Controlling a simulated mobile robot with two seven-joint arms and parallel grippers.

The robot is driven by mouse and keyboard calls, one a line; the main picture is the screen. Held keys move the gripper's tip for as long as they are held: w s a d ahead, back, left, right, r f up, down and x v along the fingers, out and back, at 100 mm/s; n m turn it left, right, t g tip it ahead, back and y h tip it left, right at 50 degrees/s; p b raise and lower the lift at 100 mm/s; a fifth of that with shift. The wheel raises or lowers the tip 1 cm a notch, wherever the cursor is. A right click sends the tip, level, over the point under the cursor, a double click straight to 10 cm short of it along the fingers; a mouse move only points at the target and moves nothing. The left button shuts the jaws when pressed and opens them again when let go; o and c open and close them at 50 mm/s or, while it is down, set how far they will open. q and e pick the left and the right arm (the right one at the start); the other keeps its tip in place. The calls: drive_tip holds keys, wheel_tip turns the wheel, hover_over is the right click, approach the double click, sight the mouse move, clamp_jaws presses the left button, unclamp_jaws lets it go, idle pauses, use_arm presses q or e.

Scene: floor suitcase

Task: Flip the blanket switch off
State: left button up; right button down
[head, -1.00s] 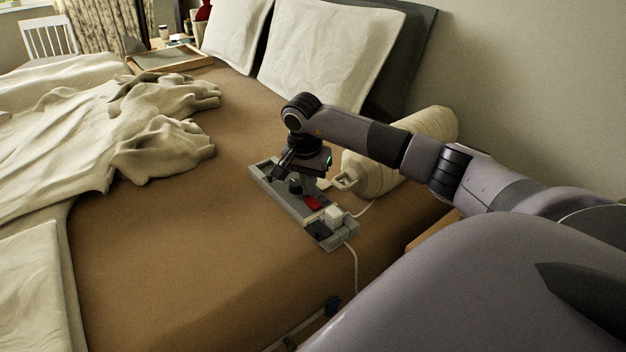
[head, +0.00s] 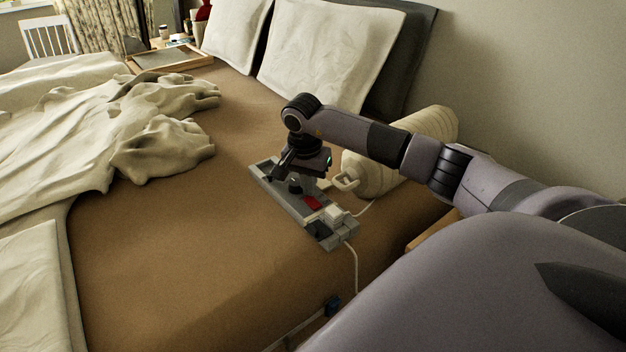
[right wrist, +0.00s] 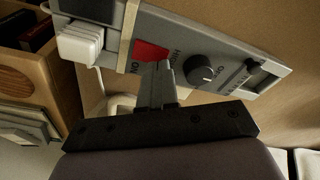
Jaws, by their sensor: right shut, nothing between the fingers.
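A grey control panel (head: 286,203) lies on the brown bed near its right edge. On it are a red switch (head: 313,202) and a dark round knob (head: 295,185). In the right wrist view the red switch (right wrist: 150,52) has lettering beside it, and the knob (right wrist: 199,70) is to its right. My right gripper (right wrist: 163,66) is shut and empty, its fingertips close to the red switch's edge; I cannot tell whether they touch. In the head view my right gripper (head: 307,184) is over the panel and partly hides it. My left gripper is not in view.
A cream rolled bolster (head: 390,160) lies behind my right arm. White plugs (head: 333,214) sit at the panel's near end, with a cable (head: 355,270) hanging down. A rumpled blanket (head: 165,150) lies to the left. The brown bed surface (head: 190,260) between is clear.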

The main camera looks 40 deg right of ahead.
sight(309, 199)
drive_tip(key=shift+f+b, duration=0.45)
drive_tip(key=shift+f, duration=0.3)
drive_tip(key=shift+r, duration=0.1)
wheel_tip(309, 199, up, 7)
drive_tip(key=p, duration=0.6)
idle(0.4)
idle(0.4)
